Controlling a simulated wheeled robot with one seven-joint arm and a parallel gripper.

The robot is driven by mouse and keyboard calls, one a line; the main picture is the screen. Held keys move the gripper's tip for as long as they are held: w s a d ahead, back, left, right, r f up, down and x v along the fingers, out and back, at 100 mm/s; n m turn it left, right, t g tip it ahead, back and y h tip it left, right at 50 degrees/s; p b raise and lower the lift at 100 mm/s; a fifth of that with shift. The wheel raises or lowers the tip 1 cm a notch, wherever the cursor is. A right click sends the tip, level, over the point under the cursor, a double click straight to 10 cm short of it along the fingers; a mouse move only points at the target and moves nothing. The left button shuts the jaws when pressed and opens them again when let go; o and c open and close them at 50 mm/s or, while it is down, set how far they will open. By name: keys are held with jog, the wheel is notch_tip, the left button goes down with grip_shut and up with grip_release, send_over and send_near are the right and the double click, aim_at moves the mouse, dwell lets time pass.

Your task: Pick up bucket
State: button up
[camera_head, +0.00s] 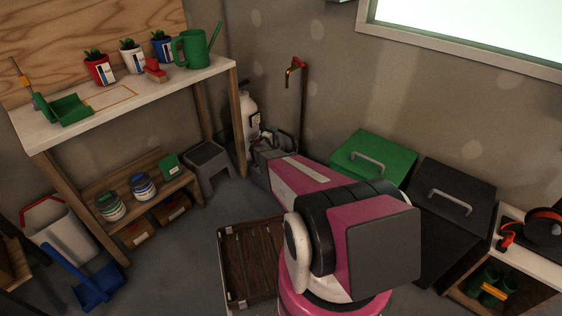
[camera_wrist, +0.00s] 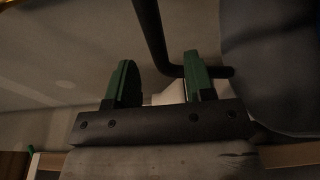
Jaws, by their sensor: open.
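A pale grey-white bucket (camera_head: 62,238) with a red strip at its top stands on the floor at the far left of the head view, beside the workbench. My gripper (camera_head: 268,138) is far to its right in the head view, close to the fire extinguisher and the wall tap, partly hidden by my arm. In the wrist view my gripper (camera_wrist: 160,82) shows two green fingers spread apart. A dark bent tube passes close to the fingers; I cannot tell whether it touches them. The bucket is not recognisable in the wrist view.
A workbench (camera_head: 140,97) with potted plants and a green watering can stands left. A blue dustpan (camera_head: 92,288) lies close to the bucket. A grey stool (camera_head: 207,165), a fire extinguisher (camera_head: 249,115), a brown slatted crate (camera_head: 250,262) and green and black bins surround my arm.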

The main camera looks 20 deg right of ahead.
jog(key=x, duration=0.5)
jog(key=shift+w+d, duration=0.15)
jog(key=shift+w, duration=0.2)
grip_shut()
dwell(1.1)
jog(key=shift+r, duration=0.1)
